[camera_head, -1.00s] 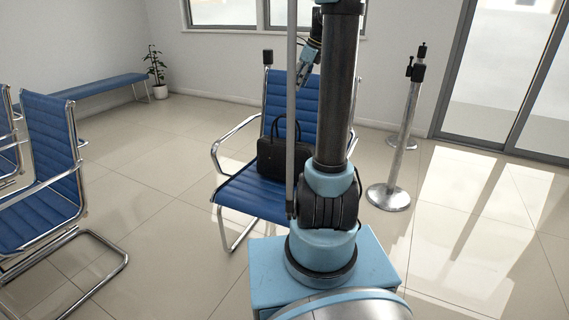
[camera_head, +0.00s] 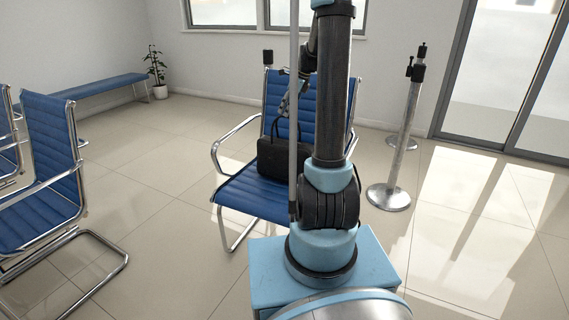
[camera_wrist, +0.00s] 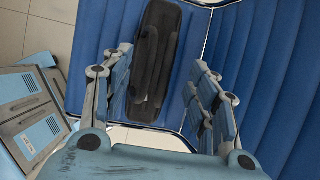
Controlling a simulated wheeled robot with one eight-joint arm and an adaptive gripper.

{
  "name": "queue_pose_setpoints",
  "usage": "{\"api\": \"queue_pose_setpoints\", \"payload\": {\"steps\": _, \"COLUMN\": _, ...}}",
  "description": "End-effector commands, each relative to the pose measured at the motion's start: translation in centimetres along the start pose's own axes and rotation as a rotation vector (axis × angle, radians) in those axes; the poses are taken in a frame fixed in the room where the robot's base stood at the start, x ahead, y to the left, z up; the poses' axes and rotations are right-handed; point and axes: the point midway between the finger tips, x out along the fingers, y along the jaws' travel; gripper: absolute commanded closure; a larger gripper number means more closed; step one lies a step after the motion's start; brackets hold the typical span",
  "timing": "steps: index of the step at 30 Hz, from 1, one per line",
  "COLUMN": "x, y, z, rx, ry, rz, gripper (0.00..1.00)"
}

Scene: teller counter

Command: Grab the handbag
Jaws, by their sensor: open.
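The black handbag (camera_head: 273,158) sits upright on the seat of the blue chair (camera_head: 248,193), its handles up. My arm hides its right part in the head view. In the wrist view the handbag (camera_wrist: 154,62) is seen from above, ahead of and between my fingers, with its handles along the middle. My gripper (camera_head: 287,104) is above the handbag in the head view. It is open and empty in the wrist view (camera_wrist: 160,85), with a finger on each side of the bag's outline. I cannot tell the exact height gap.
The chair has chrome armrests (camera_head: 228,136) on its sides. Another blue chair (camera_head: 50,165) stands at left. Metal posts (camera_head: 400,150) stand at right. A bench (camera_head: 100,85) and a plant (camera_head: 155,65) are at the back. Open floor lies between the chairs.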

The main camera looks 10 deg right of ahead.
Motion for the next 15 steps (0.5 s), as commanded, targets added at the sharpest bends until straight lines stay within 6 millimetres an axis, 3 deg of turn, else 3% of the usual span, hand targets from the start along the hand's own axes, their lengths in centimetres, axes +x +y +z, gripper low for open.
{"api": "queue_pose_setpoints", "payload": {"steps": 9, "x": 4.0, "y": 0.0, "z": -0.3, "rx": -0.002, "ry": 0.000, "rz": 0.001, "gripper": 0.46}}
{"api": "queue_pose_setpoints", "payload": {"steps": 15, "x": 4.5, "y": 0.0, "z": -0.3, "rx": -0.001, "ry": 0.000, "rz": 0.000, "gripper": 0.46}}
